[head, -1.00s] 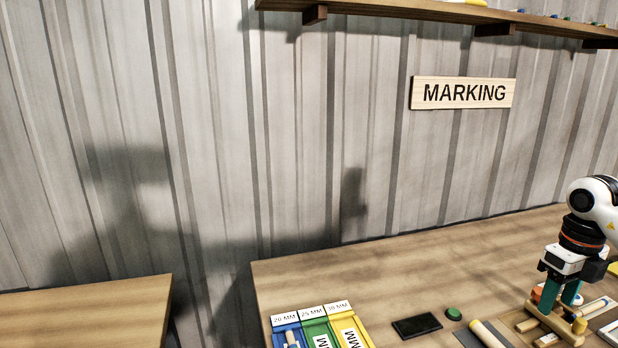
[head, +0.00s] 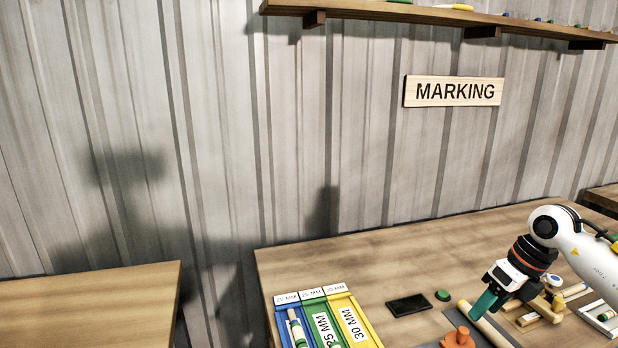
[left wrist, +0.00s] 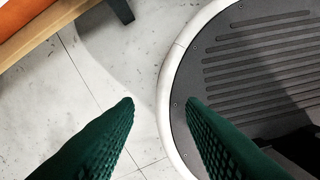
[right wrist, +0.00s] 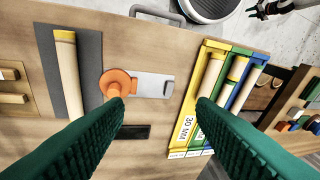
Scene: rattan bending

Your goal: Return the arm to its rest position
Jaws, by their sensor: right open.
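My right gripper (head: 487,303) hangs over the marking table (head: 390,268) with its green fingers pointing down-left. In the right wrist view its fingers are spread (right wrist: 160,102) with nothing held between them. An orange knob (right wrist: 117,80) beside a grey metal plate (right wrist: 153,85) shows near the left fingertip; the knob also shows in the head view (head: 458,337). My left gripper is outside the head view. In the left wrist view its fingers (left wrist: 159,102) are apart and empty, above the pale floor and a dark round ribbed base.
A rattan piece (right wrist: 69,75) lies on a grey mat left of the knob. A blue, green and yellow sorting rack (head: 362,322) holds several pieces. A black slab (head: 408,305) and green button (head: 443,295) lie between. A wooden fixture (head: 541,309) stands right of the gripper.

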